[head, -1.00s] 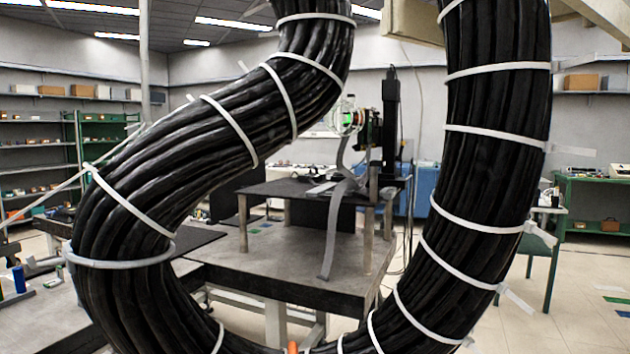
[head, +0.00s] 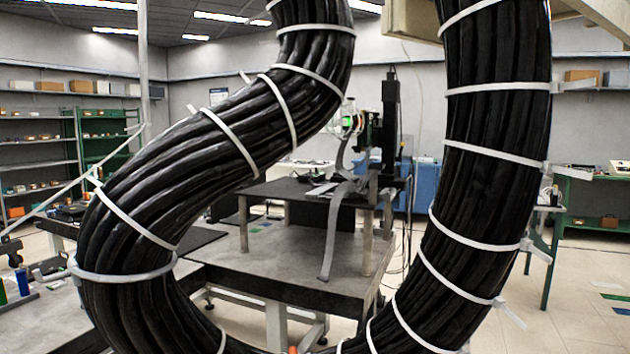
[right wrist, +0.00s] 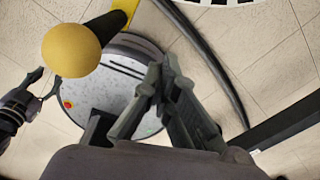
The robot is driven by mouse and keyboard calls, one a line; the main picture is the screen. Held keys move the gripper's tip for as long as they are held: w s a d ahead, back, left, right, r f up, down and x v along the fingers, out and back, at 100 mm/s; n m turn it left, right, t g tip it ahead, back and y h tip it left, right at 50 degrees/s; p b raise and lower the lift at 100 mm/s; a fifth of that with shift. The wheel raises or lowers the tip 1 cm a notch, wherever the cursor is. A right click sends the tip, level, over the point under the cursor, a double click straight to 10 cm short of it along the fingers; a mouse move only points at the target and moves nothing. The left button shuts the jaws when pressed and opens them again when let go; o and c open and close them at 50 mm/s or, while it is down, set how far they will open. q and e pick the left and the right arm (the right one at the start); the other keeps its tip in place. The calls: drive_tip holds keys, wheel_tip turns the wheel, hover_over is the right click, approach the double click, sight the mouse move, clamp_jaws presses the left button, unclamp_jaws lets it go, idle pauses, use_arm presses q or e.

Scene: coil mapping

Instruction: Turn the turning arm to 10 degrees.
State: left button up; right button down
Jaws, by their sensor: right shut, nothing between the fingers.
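In the right wrist view, a yellow ball (right wrist: 71,50) sits at the end of a bar with a yellow part and a dark part; it looks like the knob of the turning arm, but I cannot be sure. My right gripper (right wrist: 155,78) is shut and empty, to the right of the ball and apart from it. A dark two-pronged shape (right wrist: 38,88) at the left edge may be my left gripper; its jaw state is unclear. Neither gripper shows in the head view. A black-and-white marked edge (right wrist: 240,2) shows at the top of the wrist view; no angle can be read.
A large black cable coil (head: 495,120) with white ties fills the near head view. Behind it stands a grey table (head: 300,268) with a raised platform, a green-lit device (head: 347,122) and a hanging strap. A dark curved cable (right wrist: 215,62) passes right of my right gripper.

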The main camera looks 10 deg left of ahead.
wheel_tip(320, 180, up, 9)
drive_tip(key=p, duration=0.7)
drive_tip(key=shift+f, duration=0.1)
